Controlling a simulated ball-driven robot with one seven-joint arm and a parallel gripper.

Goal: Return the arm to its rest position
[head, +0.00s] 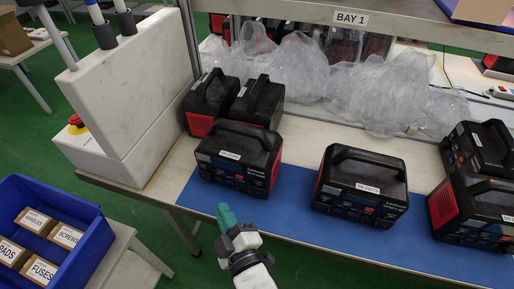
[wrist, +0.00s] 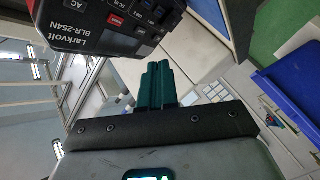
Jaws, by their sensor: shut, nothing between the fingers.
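My gripper (head: 226,214) with teal fingers is at the lower middle of the head view, in front of the bench's near edge. Its fingers are shut together with nothing between them, as the wrist view also shows (wrist: 156,78). My white arm comes up from the bottom of the head view behind it. The nearest power station (head: 238,157), black and red, stands on the blue mat beyond my fingertips.
More power stations stand on the bench, one at centre right (head: 360,187). Clear plastic bags (head: 300,62) lie behind, under the BAY 1 shelf (head: 350,18). A white machine (head: 125,90) is at left. A blue bin (head: 88,240) with labelled boxes is lower left. Green floor (head: 150,225) lies between.

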